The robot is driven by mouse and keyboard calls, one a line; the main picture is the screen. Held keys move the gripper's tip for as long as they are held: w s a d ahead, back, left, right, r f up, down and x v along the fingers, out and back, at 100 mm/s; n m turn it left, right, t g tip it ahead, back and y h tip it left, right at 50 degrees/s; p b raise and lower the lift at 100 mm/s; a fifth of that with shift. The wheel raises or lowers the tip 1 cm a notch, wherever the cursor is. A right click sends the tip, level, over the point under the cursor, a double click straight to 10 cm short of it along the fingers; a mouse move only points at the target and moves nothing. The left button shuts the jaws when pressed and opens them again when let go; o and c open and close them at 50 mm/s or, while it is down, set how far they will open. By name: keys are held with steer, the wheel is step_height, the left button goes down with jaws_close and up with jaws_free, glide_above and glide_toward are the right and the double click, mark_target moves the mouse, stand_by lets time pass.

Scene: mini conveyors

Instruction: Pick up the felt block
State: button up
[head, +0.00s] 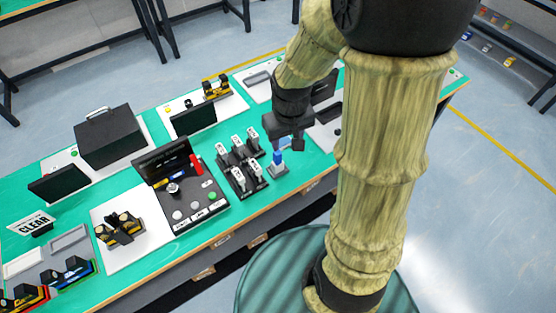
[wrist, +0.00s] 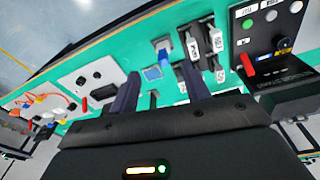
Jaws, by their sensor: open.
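My gripper (head: 286,141) is open above the green table, pointing down; its two fingers also show in the wrist view (wrist: 159,72). A blue upright piece (head: 278,157) stands on a small grey base (head: 279,171) just in front of the gripper. The wrist view shows this blue piece (wrist: 166,56) beyond the fingertips. A flat blue square with a pale border (wrist: 152,73) lies between the fingers in that view. I cannot tell for sure which blue piece is the felt block. Nothing appears held.
A black rack with several white-labelled pieces (head: 240,169) stands close left of the gripper. Further left is a black control box with buttons (head: 190,200). A white board with black parts (wrist: 97,80) lies on the other side. The table's front edge (head: 300,190) is near.

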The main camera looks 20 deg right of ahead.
steer(key=n+g+p, duration=0.2)
glide_above(277, 156)
steer(key=w, duration=0.1)
steer(key=shift+w+d+f, duration=0.1)
steer(key=shift+d+f, duration=0.05)
steer(key=shift+f, duration=0.4)
steer(key=shift+w+d+f, duration=0.1)
steer(key=shift+f, duration=0.45)
step_height(277, 156, down, 12)
steer(key=shift+f+p, duration=0.1)
steer(key=shift+p, duration=1.05)
steer(key=shift+f+p, duration=1.1)
steer(key=shift+f, duration=1.5)
